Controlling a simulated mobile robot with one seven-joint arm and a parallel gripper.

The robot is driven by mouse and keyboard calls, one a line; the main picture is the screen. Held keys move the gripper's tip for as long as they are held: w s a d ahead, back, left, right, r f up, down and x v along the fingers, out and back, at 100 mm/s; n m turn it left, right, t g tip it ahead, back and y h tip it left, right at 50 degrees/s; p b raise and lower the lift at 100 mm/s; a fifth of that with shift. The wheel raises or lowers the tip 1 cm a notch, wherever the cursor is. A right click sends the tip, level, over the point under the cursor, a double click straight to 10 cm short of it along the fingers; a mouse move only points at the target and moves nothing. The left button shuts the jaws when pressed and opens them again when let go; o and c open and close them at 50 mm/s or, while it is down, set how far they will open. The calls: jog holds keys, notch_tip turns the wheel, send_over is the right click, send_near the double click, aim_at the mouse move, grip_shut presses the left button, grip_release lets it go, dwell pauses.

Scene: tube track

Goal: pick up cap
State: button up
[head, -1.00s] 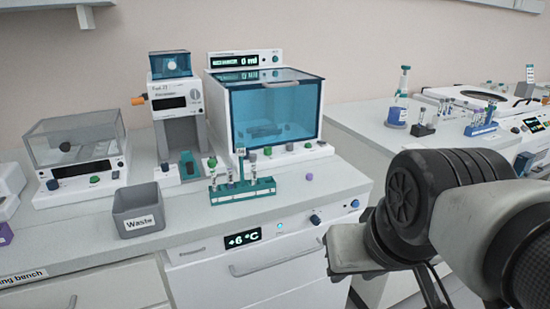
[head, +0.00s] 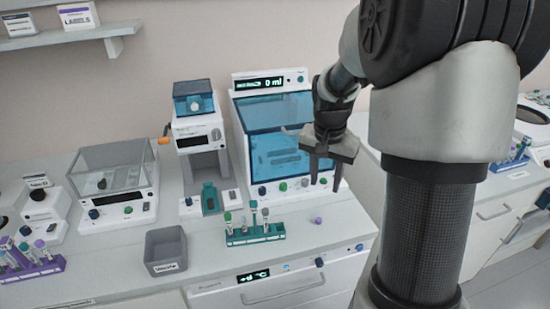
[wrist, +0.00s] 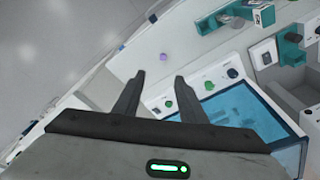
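A small purple cap (head: 318,220) lies on the bench top (head: 345,228), to the right of the teal tube rack (head: 255,236). It also shows in the wrist view (wrist: 163,57), just beyond the fingertips and roughly between them. My gripper (head: 325,187) is open and empty, fingers pointing down, above the bench in front of the blue-windowed machine (head: 275,145). In the wrist view my gripper (wrist: 159,76) shows a clear gap between its fingers. The cap is apart from the fingers and below them.
The rack holds several tubes, partly in the wrist view's upper right. A grey waste bin (head: 166,250) stands left of it. A purple rack (head: 30,262) is at far left. The machine stands close behind my gripper. The bench around the cap is clear.

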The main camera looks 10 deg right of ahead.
send_over(319, 219)
jog(key=s, duration=0.1)
jog(key=f, duration=1.2)
jog(key=shift+s+a, duration=0.1)
jog(key=shift+s, duration=0.1)
jog(key=shift+w+f+p, duration=0.15)
jog(key=shift+f+p, duration=0.05)
jog(key=shift+f, duration=0.7)
jog(key=shift+w+f+p, duration=0.15)
jog(key=shift+w+f, duration=0.05)
jog(key=shift+f, duration=0.75)
jog(key=shift+w+f+p, duration=0.15)
jog(key=shift+f+p, duration=0.05)
jog(key=shift+f, duration=0.7)
jog(key=c, duration=0.9)
